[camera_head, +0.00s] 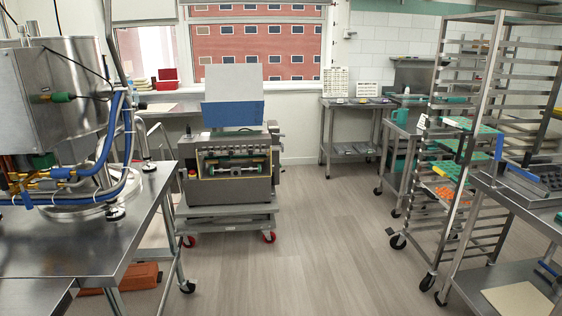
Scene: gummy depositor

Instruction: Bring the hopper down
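A grey depositor machine (210,190) stands on a wheeled cart (230,226) left of the middle, across the floor from me. Its front opening shows a row of fittings and a green part. A box-like piece with a blue lower band and a pale upper face (233,112) stands upright on top of the machine; it looks like the hopper, raised, but I cannot tell for sure. How it joins the machine is hidden. Neither of my grippers is in view.
A steel table (95,240) with a large steel kettle (85,100) and blue hoses fills the left. A wheeled rack (470,130) with green trays and a steel table (545,220) stand at the right. The wood-look floor (315,235) between is clear.

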